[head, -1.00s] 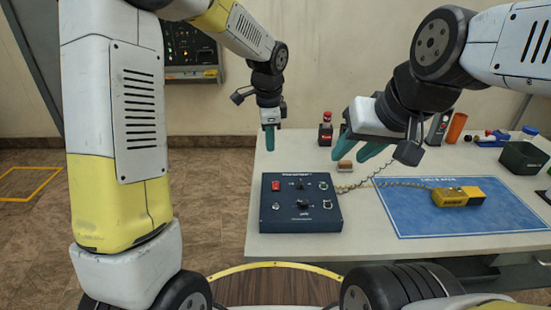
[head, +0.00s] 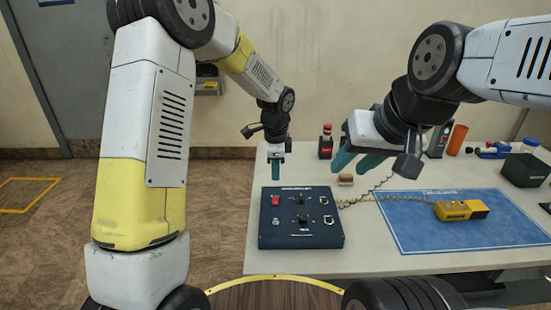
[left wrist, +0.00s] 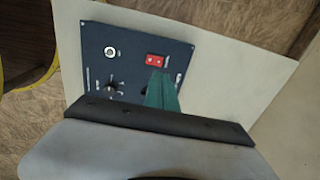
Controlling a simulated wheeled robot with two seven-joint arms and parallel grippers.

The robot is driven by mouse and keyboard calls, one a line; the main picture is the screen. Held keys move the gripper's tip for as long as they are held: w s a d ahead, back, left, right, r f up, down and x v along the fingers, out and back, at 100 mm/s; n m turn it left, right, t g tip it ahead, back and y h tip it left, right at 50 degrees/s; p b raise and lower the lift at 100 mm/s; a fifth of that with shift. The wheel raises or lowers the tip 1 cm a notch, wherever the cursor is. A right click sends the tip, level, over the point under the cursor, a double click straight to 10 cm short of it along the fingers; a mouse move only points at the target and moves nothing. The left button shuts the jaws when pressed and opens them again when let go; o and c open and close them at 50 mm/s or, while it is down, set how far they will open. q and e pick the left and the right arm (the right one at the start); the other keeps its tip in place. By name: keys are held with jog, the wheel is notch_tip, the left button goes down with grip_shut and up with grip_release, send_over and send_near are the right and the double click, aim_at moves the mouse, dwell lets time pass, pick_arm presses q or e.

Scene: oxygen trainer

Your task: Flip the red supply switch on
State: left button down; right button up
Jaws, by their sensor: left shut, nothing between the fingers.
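The red supply switch (head: 275,200) is at the back left of the dark blue trainer box (head: 301,242), which lies on the table. My left gripper (head: 275,176) is shut and empty, pointing down, a little above and behind the switch in the head view. In the left wrist view the red switch (left wrist: 154,60) shows just beyond the green fingertips (left wrist: 160,76); whether they touch is not clear, but a gap seems to remain. Which way the switch is tilted is too small to tell. My right gripper (head: 352,162) is above the table, right of the box, its green fingers apart.
A coiled cord runs from the box to a yellow handheld unit (head: 461,210) on a blue mat (head: 420,236). A small brown block (head: 346,180), a red-capped bottle (head: 326,142) and an orange cylinder (head: 457,139) stand behind.

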aim_at(276, 198)
pick_arm(q)
jog(key=f, duration=0.5)
jog(key=w+f, duration=0.1)
jog(key=f, duration=0.2)
jog(key=shift+f, duration=0.25)
jog(key=shift+w+f, duration=0.1)
jog(key=shift+f, duration=0.1)
jog(key=shift+s, duration=0.2)
jog(key=shift+s+r, duration=0.15)
jog(key=shift+s, duration=0.5)
jog(key=shift+r, duration=0.1)
